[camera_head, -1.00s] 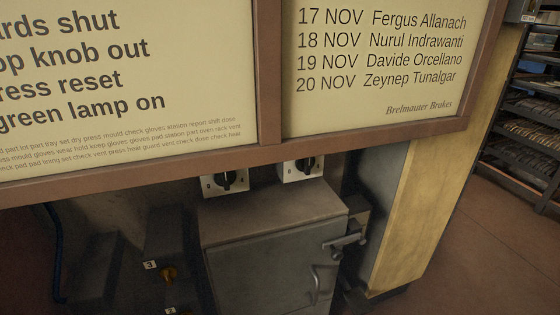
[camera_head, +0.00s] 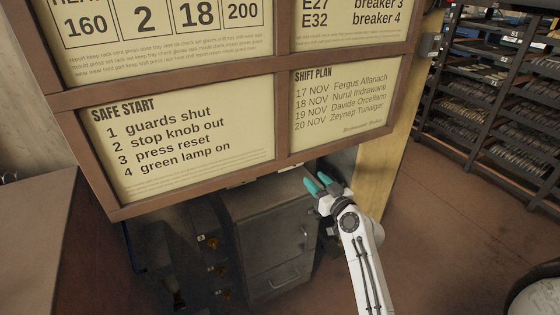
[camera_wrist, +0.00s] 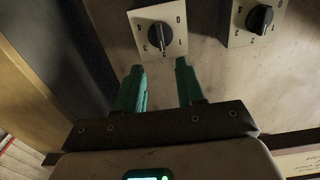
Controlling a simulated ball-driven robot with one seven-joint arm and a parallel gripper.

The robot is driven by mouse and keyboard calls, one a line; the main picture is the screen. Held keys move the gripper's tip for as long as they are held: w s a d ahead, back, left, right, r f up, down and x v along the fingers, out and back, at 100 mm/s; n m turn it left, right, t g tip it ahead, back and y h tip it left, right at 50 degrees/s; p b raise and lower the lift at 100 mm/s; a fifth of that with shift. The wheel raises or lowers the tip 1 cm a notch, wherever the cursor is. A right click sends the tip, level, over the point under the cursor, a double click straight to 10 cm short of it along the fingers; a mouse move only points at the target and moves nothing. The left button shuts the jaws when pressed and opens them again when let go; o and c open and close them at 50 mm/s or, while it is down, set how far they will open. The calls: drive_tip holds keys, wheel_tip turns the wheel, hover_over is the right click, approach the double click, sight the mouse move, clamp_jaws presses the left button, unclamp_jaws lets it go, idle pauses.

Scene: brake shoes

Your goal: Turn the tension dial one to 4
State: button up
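Two white square dial plates with black knobs show in the wrist view: a nearer dial (camera_wrist: 160,35) just beyond my fingertips and another dial (camera_wrist: 259,20) to its right. Numerals ring each knob, partly too small and tilted to read surely. I cannot tell which is tension dial one, nor its exact setting. My gripper (camera_wrist: 157,75) is open, its two teal fingers apart and empty, short of the nearer dial. In the head view my gripper (camera_head: 319,184) is at the lower edge of the sign board, above the cabinet's right side. The board mostly hides the dials there.
The framed sign board (camera_head: 190,190) overhangs the grey metal cabinet (camera_head: 275,235). A yellowish post (camera_head: 382,165) stands right of the cabinet. Loaded shelves (camera_head: 500,110) are at the right, with open floor before them. A brown surface (camera_head: 45,240) is at the left.

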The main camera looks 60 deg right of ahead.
drive_tip(key=x, duration=1)
drive_tip(key=shift+w+d, duration=0.1)
drive_tip(key=shift+w, duration=0.2)
clamp_jaws()
